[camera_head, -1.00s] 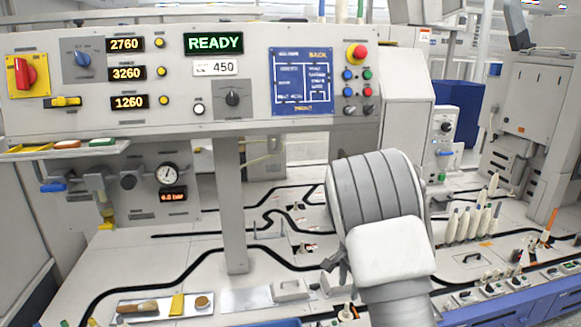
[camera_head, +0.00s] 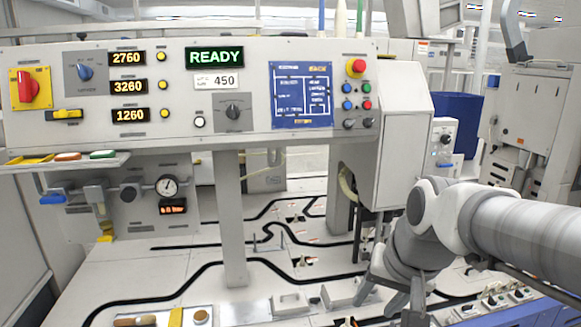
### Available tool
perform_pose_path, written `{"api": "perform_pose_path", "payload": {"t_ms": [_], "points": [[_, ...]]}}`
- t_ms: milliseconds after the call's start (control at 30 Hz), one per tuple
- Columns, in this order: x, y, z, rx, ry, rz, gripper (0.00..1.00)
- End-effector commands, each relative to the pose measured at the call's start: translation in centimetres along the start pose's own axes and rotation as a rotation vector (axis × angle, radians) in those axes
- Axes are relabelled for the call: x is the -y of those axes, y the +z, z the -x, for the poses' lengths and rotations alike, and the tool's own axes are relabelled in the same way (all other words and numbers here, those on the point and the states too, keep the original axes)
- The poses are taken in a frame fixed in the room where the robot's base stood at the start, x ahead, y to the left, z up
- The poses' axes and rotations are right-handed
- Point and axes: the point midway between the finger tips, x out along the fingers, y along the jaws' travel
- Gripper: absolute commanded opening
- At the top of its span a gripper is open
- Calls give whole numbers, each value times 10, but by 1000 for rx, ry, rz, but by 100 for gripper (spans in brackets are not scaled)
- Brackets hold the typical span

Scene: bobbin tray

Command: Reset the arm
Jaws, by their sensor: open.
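My gripper (camera_head: 388,300) hangs below my arm's wrist at the lower right of the head view. Its fingers point down and stand apart, so it is open, and no object shows between them. It is over the right part of the grey worktop, to the right of the small grey blocks (camera_head: 291,303). My arm reaches in from the right edge and hides part of the worktop behind it.
A control panel (camera_head: 160,65) with a READY display spans the back, on a grey post (camera_head: 232,220). A tool tray (camera_head: 200,317) with a brush lies at the front left. A blue-edged switch strip (camera_head: 500,304) lies at right. The left worktop is fairly open.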

Motion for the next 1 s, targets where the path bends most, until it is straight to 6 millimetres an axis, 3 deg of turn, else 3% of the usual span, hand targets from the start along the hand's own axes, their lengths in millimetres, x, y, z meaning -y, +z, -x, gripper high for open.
{"api": "perform_pose_path", "payload": {"t_ms": [200, 433, 500, 1000], "points": [[-14, 46, 30, -73, 29, 180, 50], [-30, 83, 42, -131, 86, 332, 50], [-24, 73, 65, -125, 85, 330, 50], [2, 33, 177, -123, 82, 326, 50]]}}
